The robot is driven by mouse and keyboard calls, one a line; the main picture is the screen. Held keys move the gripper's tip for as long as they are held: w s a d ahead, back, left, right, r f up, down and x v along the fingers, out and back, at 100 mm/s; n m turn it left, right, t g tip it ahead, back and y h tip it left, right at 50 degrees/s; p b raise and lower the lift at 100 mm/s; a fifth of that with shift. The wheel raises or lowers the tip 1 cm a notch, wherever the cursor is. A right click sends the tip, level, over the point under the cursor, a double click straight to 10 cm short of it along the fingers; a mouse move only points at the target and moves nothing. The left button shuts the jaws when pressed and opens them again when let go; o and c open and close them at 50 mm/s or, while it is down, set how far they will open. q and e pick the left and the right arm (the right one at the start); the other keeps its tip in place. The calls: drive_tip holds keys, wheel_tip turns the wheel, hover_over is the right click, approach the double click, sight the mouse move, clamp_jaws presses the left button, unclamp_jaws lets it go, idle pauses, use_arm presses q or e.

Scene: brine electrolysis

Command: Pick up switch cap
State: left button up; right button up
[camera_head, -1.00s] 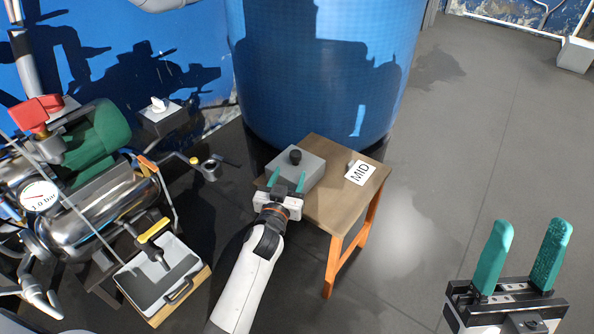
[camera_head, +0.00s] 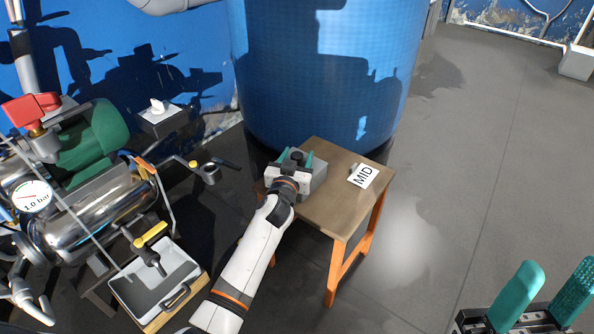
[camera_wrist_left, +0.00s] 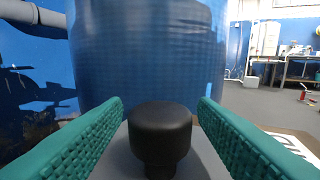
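The switch cap (camera_head: 297,155) is a small black knob on top of a grey box (camera_head: 319,174) on a wooden stool. In the left wrist view the black cap (camera_wrist_left: 160,134) stands upright between the two teal fingers, with a gap on each side. My left gripper (camera_head: 296,159) is open around the cap, not touching it. My right gripper (camera_head: 543,295) is open and empty at the lower right, far from the stool, its lower part cut off by the frame edge.
A white card marked MID (camera_head: 363,176) lies on the stool (camera_head: 335,208) right of the box. A large blue drum (camera_head: 320,75) stands just behind the stool. A metal tank with a gauge (camera_head: 32,196) and a grey tray (camera_head: 160,285) are at the left. The floor at right is clear.

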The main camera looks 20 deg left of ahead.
use_arm(q)
drive_tip(key=c, duration=1.1)
drive_tip(key=shift+r, duration=0.15)
